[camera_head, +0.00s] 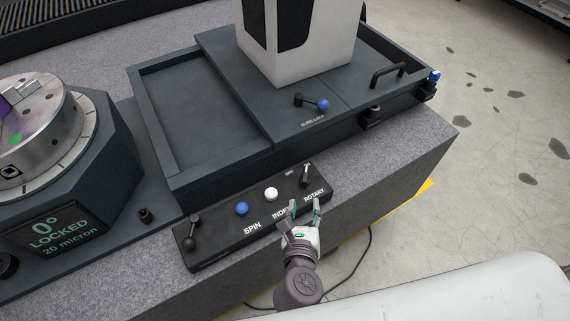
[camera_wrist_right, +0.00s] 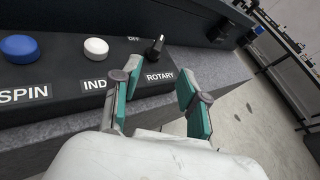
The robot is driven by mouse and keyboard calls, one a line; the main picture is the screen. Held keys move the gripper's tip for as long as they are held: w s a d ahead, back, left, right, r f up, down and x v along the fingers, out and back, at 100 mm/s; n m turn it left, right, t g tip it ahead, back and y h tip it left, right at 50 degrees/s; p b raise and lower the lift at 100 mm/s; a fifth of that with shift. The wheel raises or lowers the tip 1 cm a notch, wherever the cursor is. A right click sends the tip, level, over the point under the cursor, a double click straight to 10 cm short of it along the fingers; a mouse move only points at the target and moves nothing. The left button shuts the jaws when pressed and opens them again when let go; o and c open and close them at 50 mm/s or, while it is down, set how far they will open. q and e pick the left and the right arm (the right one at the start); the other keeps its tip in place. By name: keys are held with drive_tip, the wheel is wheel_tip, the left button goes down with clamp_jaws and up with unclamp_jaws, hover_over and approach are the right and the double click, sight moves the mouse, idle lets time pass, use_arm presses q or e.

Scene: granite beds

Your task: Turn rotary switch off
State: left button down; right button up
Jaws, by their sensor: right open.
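The rotary switch is a small black knob (camera_head: 306,174) at the right end of the black control panel (camera_head: 217,248), above the label ROTARY. In the right wrist view the knob (camera_wrist_right: 156,47) has a light pointer line, with the word OFF to its upper left. My right gripper (camera_head: 304,208) is open and empty, just in front of the knob and apart from it. In the wrist view its teal-padded fingers (camera_wrist_right: 152,95) stand on either side below the knob. My left gripper is not in view.
The panel also carries a white button (camera_head: 271,194), a blue button (camera_head: 241,209) and a black lever (camera_head: 193,231). A round chuck (camera_head: 30,125) is at left. Open floor lies to the right.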

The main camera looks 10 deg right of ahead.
drive_tip(key=r+m, duration=0.1)
drive_tip(key=m, duration=0.1)
approach(306, 176)
drive_tip(key=shift+w+d+m+g+p, duration=0.15)
drive_tip(key=shift+w+p, duration=0.05)
drive_tip(key=shift+w, duration=0.4)
drive_tip(key=shift+w+d+m+g+p, duration=0.15)
drive_tip(key=shift+w+d+p, duration=0.05)
drive_tip(key=shift+w, duration=0.35)
drive_tip(key=x, duration=0.8)
drive_tip(key=shift+w+f, duration=0.15)
drive_tip(key=shift+f, duration=0.2)
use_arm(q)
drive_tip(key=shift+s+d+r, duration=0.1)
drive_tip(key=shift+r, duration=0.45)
use_arm(e)
drive_tip(key=shift+a, duration=0.1)
clamp_jaws()
